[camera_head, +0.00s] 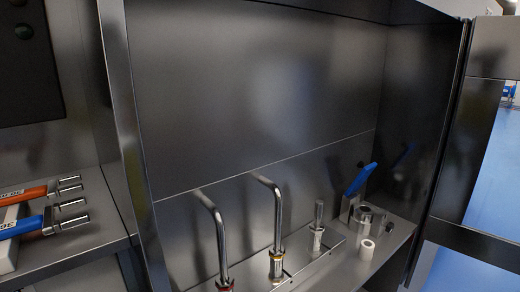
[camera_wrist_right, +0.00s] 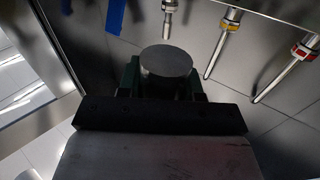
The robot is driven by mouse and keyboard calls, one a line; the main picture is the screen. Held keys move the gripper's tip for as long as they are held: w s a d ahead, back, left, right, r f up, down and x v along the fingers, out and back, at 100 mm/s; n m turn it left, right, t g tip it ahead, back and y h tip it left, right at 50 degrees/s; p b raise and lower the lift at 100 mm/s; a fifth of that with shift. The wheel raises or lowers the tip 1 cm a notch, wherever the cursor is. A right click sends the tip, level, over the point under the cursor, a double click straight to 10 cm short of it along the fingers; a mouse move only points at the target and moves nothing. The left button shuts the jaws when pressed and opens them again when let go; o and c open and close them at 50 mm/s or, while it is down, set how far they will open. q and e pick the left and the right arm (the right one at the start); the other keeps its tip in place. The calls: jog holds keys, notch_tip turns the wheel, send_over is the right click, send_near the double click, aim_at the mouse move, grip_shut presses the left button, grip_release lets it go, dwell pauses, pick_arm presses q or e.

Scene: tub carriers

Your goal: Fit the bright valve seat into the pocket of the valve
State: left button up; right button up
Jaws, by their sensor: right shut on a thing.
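In the right wrist view my right gripper (camera_wrist_right: 166,88) is shut on a round grey metal piece (camera_wrist_right: 166,62), with its flat round end facing up in the picture. I cannot tell whether this piece is the bright valve seat. In the head view a valve with a blue lever (camera_head: 360,179) stands at the right end of the steel shelf. Its metal body (camera_head: 347,207) is partly covered by nearby parts, and its pocket cannot be made out. A pale hollow cylinder (camera_head: 367,250) stands in front of it. The left gripper is not in view.
Two bent steel pipes (camera_head: 221,240) (camera_head: 278,215) and a short straight post (camera_head: 318,228) rise from the shelf (camera_head: 345,270). Metal rings (camera_head: 366,217) sit beside the valve. Orange (camera_head: 30,192) and blue (camera_head: 28,226) handled tools lie at left. Steel walls enclose the shelf.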

jog(key=s+a+h+p, duration=0.1)
jog(key=s+a+p, duration=0.1)
jog(key=s, duration=0.5)
jog(key=shift+s+m+h, duration=0.2)
jog(key=shift+m+h, duration=0.1)
jog(key=shift+m, duration=0.1)
jog(key=shift+a+f, duration=0.1)
jog(key=w+a+r+n+g+y, duration=0.4)
jog(key=a+r+n+y, duration=0.5)
jog(key=a+y, duration=0.35)
jog(key=w+a+f+n+g+y, duration=0.3)
jog(key=w+a+f+g, duration=0.1)
jog(key=g, duration=0.1)
jog(key=shift+a+n+g, duration=0.25)
jog(key=shift+n+g, duration=0.15)
jog(key=shift+a+r+g+y, duration=0.1)
jog(key=shift+g+y, duration=0.3)
jog(key=shift+y, duration=0.05)
jog(key=shift+s+n, duration=0.1)
jog(key=shift+n, duration=0.3)
